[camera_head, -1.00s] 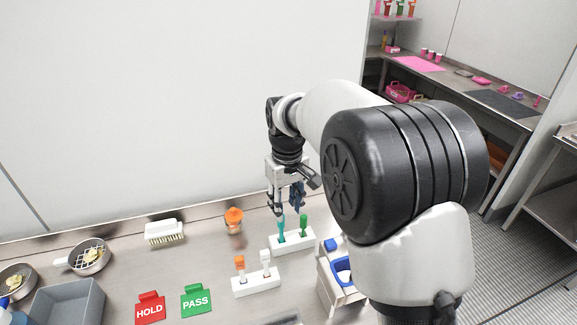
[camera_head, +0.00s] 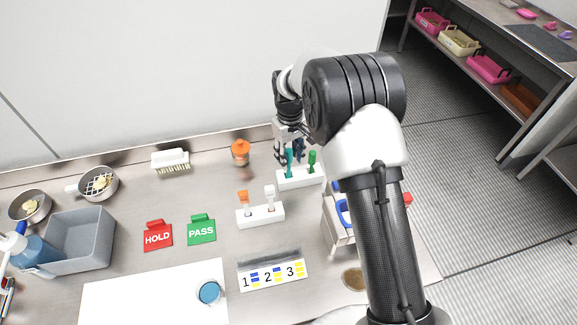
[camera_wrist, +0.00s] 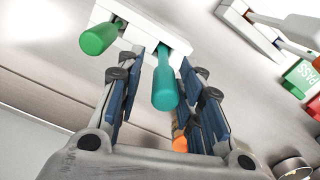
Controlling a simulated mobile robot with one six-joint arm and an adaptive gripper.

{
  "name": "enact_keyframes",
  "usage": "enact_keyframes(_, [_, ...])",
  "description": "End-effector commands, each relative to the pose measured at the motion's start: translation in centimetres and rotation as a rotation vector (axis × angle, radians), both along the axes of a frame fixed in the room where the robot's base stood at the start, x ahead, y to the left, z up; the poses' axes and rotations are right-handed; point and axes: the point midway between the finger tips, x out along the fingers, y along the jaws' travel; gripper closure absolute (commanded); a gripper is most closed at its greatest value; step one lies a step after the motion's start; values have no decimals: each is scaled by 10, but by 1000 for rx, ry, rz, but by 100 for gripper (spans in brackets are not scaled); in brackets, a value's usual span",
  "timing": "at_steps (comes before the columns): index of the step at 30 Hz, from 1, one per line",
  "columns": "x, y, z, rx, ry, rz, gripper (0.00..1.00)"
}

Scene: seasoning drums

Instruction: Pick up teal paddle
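The teal paddle (camera_head: 289,163) stands upright in a white two-slot holder (camera_head: 298,181), beside a green-handled paddle (camera_head: 312,161). My gripper (camera_head: 289,155) is right above the holder, pointing down. In the wrist view the teal handle (camera_wrist: 165,88) lies between the two blue-padded fingers of my gripper (camera_wrist: 163,62). The fingers are open, with a gap visible on both sides of the handle. The green handle (camera_wrist: 99,38) is outside the fingers, to the left. The paddle's lower end is hidden in the white holder (camera_wrist: 158,40).
A second white holder (camera_head: 262,217) with orange and white handles stands in front. An orange-topped bottle (camera_head: 241,153) and a brush (camera_head: 171,161) are to the left. A caddy with blue items (camera_head: 340,215) is at the right. HOLD (camera_head: 157,236) and PASS (camera_head: 201,229) signs lie left.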

Motion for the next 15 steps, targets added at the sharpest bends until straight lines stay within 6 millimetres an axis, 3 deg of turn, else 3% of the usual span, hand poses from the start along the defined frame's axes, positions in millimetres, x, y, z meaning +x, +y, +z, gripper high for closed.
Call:
enact_keyframes(7, [-2, 1, -15, 0, 2, 0, 66])
enact_keyframes(15, [-4, 4, -54, 0, 2, 0, 66])
